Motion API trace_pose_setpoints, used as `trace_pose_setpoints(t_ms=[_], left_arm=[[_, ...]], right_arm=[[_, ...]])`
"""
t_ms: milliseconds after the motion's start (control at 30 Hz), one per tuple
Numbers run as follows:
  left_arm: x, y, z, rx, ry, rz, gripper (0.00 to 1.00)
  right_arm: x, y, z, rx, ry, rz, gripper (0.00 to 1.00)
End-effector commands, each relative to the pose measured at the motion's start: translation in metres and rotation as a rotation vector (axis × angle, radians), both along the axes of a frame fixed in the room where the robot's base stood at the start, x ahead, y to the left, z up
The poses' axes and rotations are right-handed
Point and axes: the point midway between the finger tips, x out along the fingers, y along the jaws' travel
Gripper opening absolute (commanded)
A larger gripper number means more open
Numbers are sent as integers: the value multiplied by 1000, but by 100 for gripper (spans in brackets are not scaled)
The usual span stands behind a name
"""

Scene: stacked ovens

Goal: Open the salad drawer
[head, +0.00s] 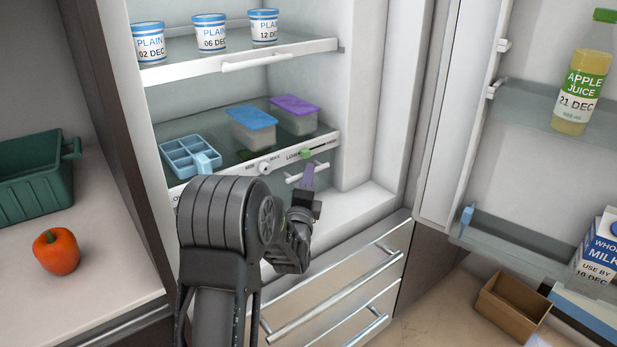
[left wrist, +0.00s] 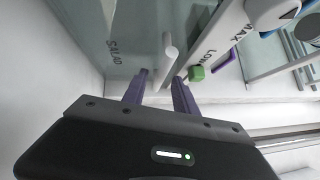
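The salad drawer front is a greyish clear panel marked SALAD, seen in the left wrist view (left wrist: 118,45). Its white bar handle (left wrist: 170,52) stands out from the panel and also shows in the head view (head: 292,179) below the fridge's control strip. My left gripper (head: 308,178) is at this handle. In the left wrist view its two purple fingers (left wrist: 160,78) are apart, with the handle's end between or just beyond the tips, closer to the right finger. I cannot tell if they touch. My arm hides much of the drawer in the head view. My right gripper is not seen.
Above the drawer, a shelf holds a blue tray (head: 188,158), a blue-lidded box (head: 252,125) and a purple-lidded box (head: 294,113). A green slider (head: 304,154) and a knob (head: 265,168) sit near the handle. Steel-handled drawers (head: 345,290) lie below. The open door (head: 470,140) stands right.

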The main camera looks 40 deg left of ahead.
Motion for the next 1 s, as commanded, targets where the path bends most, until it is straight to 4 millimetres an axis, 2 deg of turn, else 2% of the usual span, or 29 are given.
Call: trace_pose_setpoints(t_ms=[133,400,800,1000], left_arm=[[9,4,1,-1,0,0,34],[10,5,1,-1,0,0,33],[9,5,1,-1,0,0,1],[9,5,1,-1,0,0,0]], right_arm=[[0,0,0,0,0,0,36],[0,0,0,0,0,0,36],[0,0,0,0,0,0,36],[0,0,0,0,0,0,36]])
